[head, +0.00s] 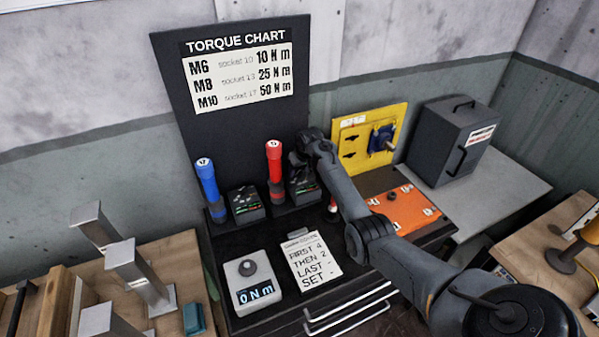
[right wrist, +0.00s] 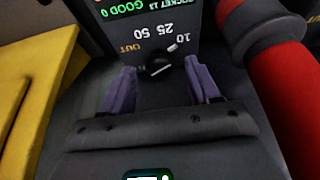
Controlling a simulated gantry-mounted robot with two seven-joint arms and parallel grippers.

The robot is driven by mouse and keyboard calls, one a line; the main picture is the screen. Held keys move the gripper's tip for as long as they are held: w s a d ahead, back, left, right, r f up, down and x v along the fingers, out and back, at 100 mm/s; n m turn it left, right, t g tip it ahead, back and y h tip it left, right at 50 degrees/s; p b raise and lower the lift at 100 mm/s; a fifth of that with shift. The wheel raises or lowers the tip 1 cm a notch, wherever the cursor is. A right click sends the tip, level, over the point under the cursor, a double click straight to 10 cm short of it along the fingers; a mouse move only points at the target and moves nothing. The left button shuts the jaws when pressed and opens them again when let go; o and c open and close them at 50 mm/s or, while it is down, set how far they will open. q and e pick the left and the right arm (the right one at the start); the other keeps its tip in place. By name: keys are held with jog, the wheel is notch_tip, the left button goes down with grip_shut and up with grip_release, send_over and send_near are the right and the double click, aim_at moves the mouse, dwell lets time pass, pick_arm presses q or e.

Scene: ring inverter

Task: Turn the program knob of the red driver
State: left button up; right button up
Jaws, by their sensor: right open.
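The red driver (head: 274,172) stands upright in the rack below the torque chart; its red body (right wrist: 285,105) fills the right side of the right wrist view. The black program knob (right wrist: 159,65) is on the dark panel beside it, near the labels 10, 25, 50 and OUT. A white mark shows on the knob's side towards the 10. My right gripper (right wrist: 160,78) is open, with one purple-padded finger on each side of the knob; I cannot tell whether they touch it. In the head view my right gripper (head: 306,158) hides much of this panel. My left gripper is not in view.
A blue driver (head: 208,185) and its control box (head: 244,204) stand to the left. A dial box reading 0 Nm (head: 252,281) and a note card (head: 311,259) lie in front. A yellow board (head: 365,138) and an orange tray (head: 405,208) are on the right.

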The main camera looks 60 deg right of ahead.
jog(key=shift+w+d+f, duration=0.1)
jog(key=shift+w+f, duration=0.05)
jog(key=shift+f, duration=0.25)
jog(key=c, duration=1)
jog(key=shift+c, duration=0.2)
